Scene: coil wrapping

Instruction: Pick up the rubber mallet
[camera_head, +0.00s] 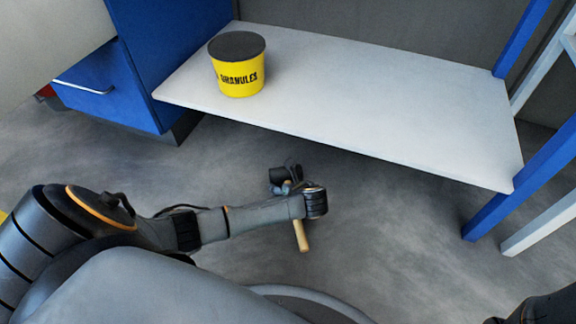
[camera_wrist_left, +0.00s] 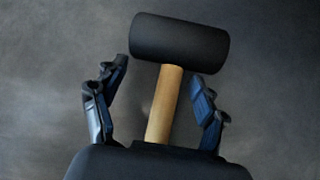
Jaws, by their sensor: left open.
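The rubber mallet has a black cylindrical head and a light wooden handle. In the head view its handle (camera_head: 301,236) sticks out below my left wrist, and its dark head (camera_head: 257,173) shows beyond the gripper; the middle is hidden. In the left wrist view the mallet head (camera_wrist_left: 180,37) lies just past the fingertips. My left gripper (camera_head: 286,187) is open. Its blue-black fingers (camera_wrist_left: 160,74) stand on either side of the handle, with a visible gap on both sides. The handle is nearer the right finger.
A white tabletop (camera_head: 370,110) stands behind the left gripper, with a yellow tub (camera_head: 238,75) labelled GRANULES at its left. A blue cabinet (camera_head: 105,88) is at the left. Blue legs (camera_head: 520,185) stand at the right. Grey floor (camera_head: 400,240) is clear between.

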